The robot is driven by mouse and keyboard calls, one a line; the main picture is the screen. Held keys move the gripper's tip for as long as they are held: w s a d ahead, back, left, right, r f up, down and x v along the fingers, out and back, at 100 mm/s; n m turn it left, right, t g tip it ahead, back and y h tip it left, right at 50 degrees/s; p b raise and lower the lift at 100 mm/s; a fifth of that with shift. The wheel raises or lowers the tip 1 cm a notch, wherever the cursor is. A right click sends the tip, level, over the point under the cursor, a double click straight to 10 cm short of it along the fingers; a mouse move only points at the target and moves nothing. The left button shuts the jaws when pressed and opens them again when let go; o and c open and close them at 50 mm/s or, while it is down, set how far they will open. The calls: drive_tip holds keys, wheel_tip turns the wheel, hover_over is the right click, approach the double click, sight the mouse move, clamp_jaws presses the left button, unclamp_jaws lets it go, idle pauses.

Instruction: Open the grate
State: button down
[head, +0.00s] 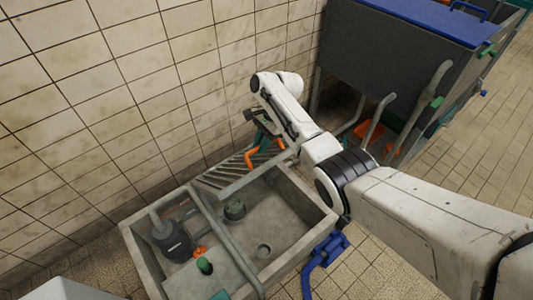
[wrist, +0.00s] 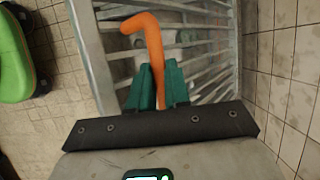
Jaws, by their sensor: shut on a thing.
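The grate (head: 233,172) is a set of grey metal slats at the far end of the concrete basin (head: 302,237). In the wrist view its slats (wrist: 205,42) and side rail fill the upper middle. An orange bent handle (head: 251,157) stands at the grate; it also shows in the wrist view (wrist: 150,28). My gripper (head: 262,141) is over the grate with its green fingers (wrist: 158,82) shut around the handle's straight part. The arm and gripper hide part of the grate's right side. I cannot tell how far the grate is raised.
Inside the basin are a dark pump (head: 172,241), a green-topped fitting (head: 204,266) and a round dark part (head: 235,209). A tiled wall stands close behind. A dark cabinet (head: 400,60) and blue pipe (head: 322,262) are at the right. A green rounded object (wrist: 15,60) is at wrist-view left.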

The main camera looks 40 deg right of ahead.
drive_tip(key=shift+w+a+r, duration=0.15)
drive_tip(key=shift+w+r, duration=0.1)
drive_tip(key=shift+w, duration=0.5)
drive_tip(key=c, duration=1.1)
unclamp_jaws()
drive_tip(key=shift+w, duration=0.1)
drive_tip(key=shift+r, duration=0.1)
drive_tip(key=p+v, duration=0.2)
drive_tip(key=v, duration=0.8)
drive_tip(key=shift+r, duration=0.3)
